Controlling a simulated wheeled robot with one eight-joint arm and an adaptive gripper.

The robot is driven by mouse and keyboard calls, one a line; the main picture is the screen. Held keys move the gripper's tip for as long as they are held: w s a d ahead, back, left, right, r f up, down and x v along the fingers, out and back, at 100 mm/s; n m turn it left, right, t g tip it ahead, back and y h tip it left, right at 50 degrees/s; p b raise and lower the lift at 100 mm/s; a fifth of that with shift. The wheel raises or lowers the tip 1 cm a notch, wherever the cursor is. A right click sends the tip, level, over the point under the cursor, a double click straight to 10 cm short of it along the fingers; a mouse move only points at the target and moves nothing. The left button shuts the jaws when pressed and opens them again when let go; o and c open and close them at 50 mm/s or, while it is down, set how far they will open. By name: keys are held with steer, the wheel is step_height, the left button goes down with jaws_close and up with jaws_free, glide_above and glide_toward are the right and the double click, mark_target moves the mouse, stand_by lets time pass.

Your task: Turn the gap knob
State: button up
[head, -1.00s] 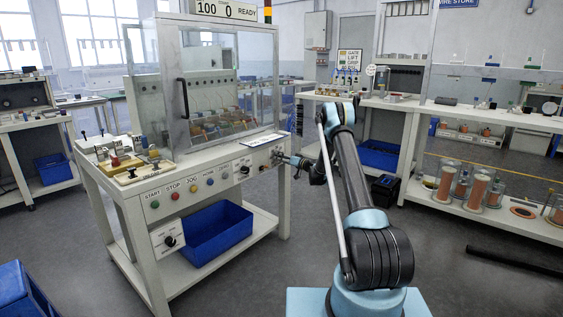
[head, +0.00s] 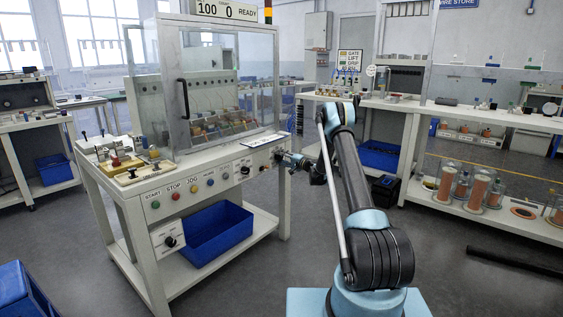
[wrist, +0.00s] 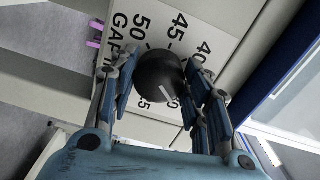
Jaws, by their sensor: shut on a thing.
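The gap knob (wrist: 160,77) is a round black knob with a white pointer line, seen in the wrist view on a white dial plate (wrist: 140,28) marked 40, 45, 50 and "GAP". My gripper (wrist: 158,92) has one finger on each side of the knob and is shut on it. The pointer line slants toward the lower right of that view; the marks behind the fingers are partly hidden.
The white machine bench (head: 128,215) carries START, STOP and JOG buttons, a lower black knob (head: 170,241) and a clear guard with a black handle (head: 183,98). A blue bin (head: 216,232) sits on its lower shelf. The floor between the benches is mostly clear.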

steer(key=shift+w+d+m, duration=0.1)
steer(key=shift+d+m, duration=0.1)
steer(key=shift+m, duration=0.5)
steer(key=o, duration=1.1)
steer(key=shift+f, duration=0.1)
steer(key=shift+c, duration=0.2)
steer(key=shift+a, duration=0.1)
steer(key=v, duration=1.2)
